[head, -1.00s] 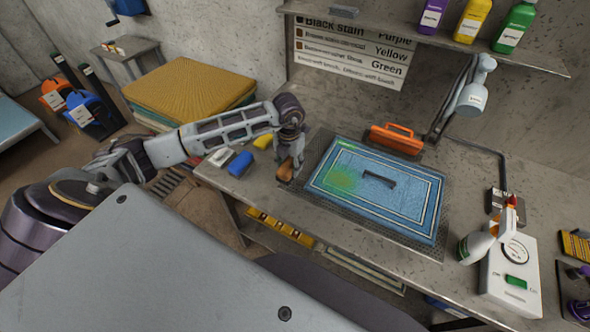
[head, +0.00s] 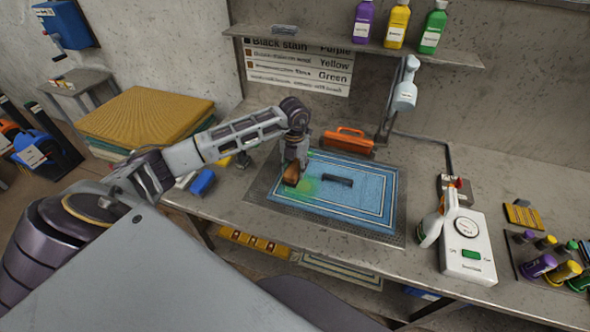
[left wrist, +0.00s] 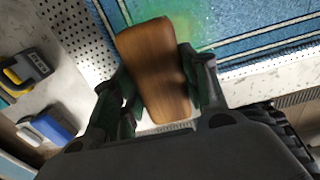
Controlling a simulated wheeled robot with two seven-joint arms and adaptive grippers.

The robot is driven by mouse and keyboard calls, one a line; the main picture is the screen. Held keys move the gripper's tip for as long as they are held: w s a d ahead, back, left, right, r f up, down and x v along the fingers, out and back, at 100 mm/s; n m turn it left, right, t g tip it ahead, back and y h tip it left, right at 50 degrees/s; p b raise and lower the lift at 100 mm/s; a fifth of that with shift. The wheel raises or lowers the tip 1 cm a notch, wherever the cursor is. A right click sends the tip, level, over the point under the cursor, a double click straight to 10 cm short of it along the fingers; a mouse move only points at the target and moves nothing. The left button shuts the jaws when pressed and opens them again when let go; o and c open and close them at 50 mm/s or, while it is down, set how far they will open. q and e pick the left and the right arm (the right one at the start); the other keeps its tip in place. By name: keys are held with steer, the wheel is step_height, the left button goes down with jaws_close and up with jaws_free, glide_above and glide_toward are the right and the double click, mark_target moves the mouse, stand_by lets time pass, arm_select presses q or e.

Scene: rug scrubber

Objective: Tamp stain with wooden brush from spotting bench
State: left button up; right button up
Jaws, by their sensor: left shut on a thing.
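My left gripper (head: 294,166) is shut on the wooden brush (head: 291,175), which also shows in the left wrist view (left wrist: 155,70) between the two fingers. The brush is over the left part of the blue rug (head: 370,200), beside a green-tinted patch (head: 309,187). A dark elongated mark (head: 338,181) lies right of the green patch. I cannot tell whether the bristles touch the rug. The rug lies on a perforated plate (head: 258,190) on the bench (head: 225,208). My right gripper is not in view.
A blue-and-white brush (head: 203,182) lies left of the plate. An orange-handled tool (head: 348,142) stands behind the rug. A spray bottle (head: 432,228) and white device (head: 467,245) are at the right. Purple (head: 364,20), yellow (head: 397,24) and green (head: 433,27) bottles stand on the shelf.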

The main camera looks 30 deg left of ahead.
arm_select(q)
steer(key=shift+w+d, duration=0.1)
steer(key=shift+w, duration=0.1)
steer(key=shift+f, duration=0.15)
stand_by(0.5)
steer(key=shift+f+b, duration=1.7)
steer(key=shift+f, duration=1.05)
steer(key=shift+f+b, duration=0.4)
steer(key=shift+f, duration=0.2)
steer(key=shift+s+f, duration=0.15)
steer(key=shift+f, duration=0.1)
stand_by(1.0)
steer(key=shift+r, duration=0.2)
steer(key=shift+r, duration=0.5)
